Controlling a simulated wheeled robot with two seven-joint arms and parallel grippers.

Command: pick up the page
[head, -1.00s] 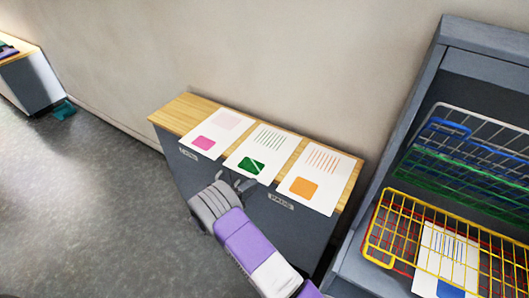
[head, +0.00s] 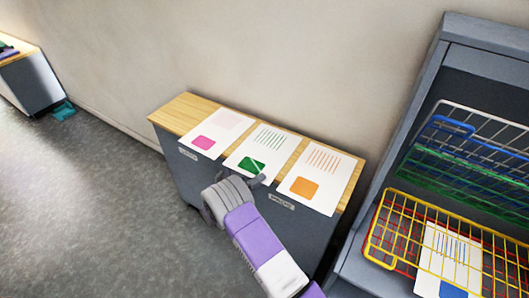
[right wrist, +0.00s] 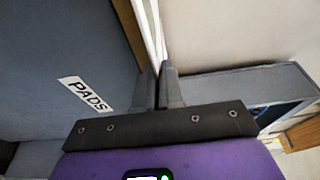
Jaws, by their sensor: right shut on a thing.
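Three white pages lie side by side on a narrow wooden-topped cabinet. The left page (head: 216,131) has a pink square, the middle page (head: 268,145) a green square and the right page (head: 322,176) an orange square. My right gripper (head: 256,178) is at the front edge of the middle page, which overhangs the cabinet front. It is shut on that edge. In the right wrist view the fingers (right wrist: 160,88) close on a thin white sheet edge (right wrist: 154,28). The page still appears flat on the top. My left gripper is not in view.
The wooden cabinet top (head: 178,110) is against a plain wall. A grey shelf unit (head: 432,98) at right holds wire baskets, including a yellow one (head: 372,240); a page with a blue square (head: 452,291) lies there. A second cabinet (head: 35,80) stands far left.

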